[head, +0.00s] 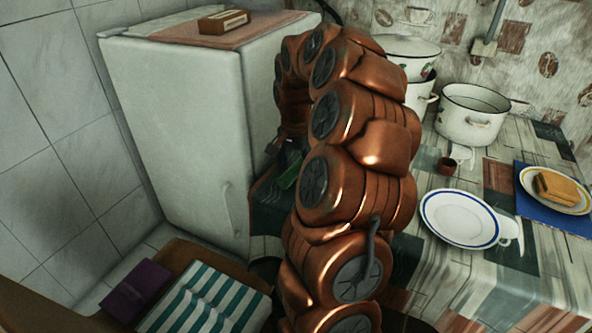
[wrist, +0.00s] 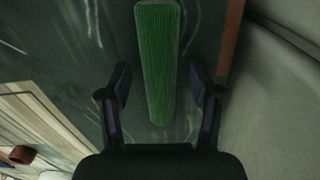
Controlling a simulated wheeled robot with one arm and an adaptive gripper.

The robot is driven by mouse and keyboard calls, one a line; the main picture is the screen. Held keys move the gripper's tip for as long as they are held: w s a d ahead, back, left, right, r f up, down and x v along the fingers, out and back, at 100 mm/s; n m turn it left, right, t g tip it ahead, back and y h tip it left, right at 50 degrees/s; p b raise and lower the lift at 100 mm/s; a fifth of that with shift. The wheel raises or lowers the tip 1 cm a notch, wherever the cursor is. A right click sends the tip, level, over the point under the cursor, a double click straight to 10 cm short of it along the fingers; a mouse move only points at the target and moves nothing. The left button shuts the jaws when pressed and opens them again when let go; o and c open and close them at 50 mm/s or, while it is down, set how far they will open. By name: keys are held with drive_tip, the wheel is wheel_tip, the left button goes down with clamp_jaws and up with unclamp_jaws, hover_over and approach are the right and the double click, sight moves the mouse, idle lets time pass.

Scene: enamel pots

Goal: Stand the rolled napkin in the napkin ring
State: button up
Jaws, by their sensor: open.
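The rolled napkin is a long green ribbed roll (wrist: 158,60) lying on a dark patterned surface in the wrist view. In the head view part of the green napkin (head: 287,178) shows behind my arm. My gripper (wrist: 160,84) is open, with one finger on each side of the napkin's lower part and gaps on both sides. In the head view my arm mostly hides the gripper. A small brown cylinder, which looks like the napkin ring (head: 447,166), stands on the table to the right of my arm. It also shows at the lower left of the wrist view (wrist: 22,154).
A white cabinet or fridge (head: 180,110) stands close left of the napkin. A blue-rimmed plate (head: 460,233), enamel pots (head: 468,128), a small white cup (head: 462,153) and a blue mat (head: 530,208) with a plate are on the right. A striped cushioned seat (head: 205,300) is below left.

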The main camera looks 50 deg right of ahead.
drive_tip(key=c, duration=1.1)
drive_tip(key=shift+r, duration=0.1)
drive_tip(key=shift+c, duration=0.2)
